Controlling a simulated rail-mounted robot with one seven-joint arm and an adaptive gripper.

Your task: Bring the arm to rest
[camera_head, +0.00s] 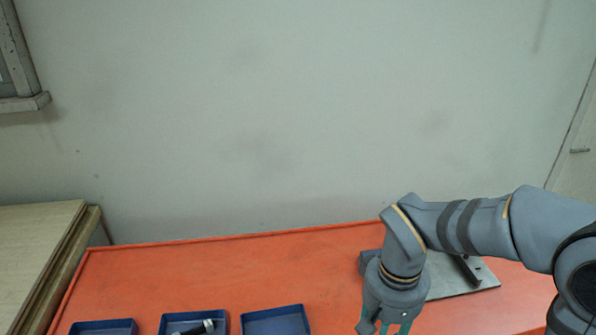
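My arm reaches in from the right edge of the head view and bends down over the right part of the orange table. My gripper (382,328) points down at the bottom edge of the picture. Its fingertips are cut off by the frame, so I cannot tell whether it is open or shut, or whether it holds anything.
On the orange table (220,272), blue trays stand along the front: left (105,327), middle (192,316) with a dark and silver part (196,329), and right (275,321). A grey metal plate (478,284) lies behind my arm. A wall (250,120) rises behind.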

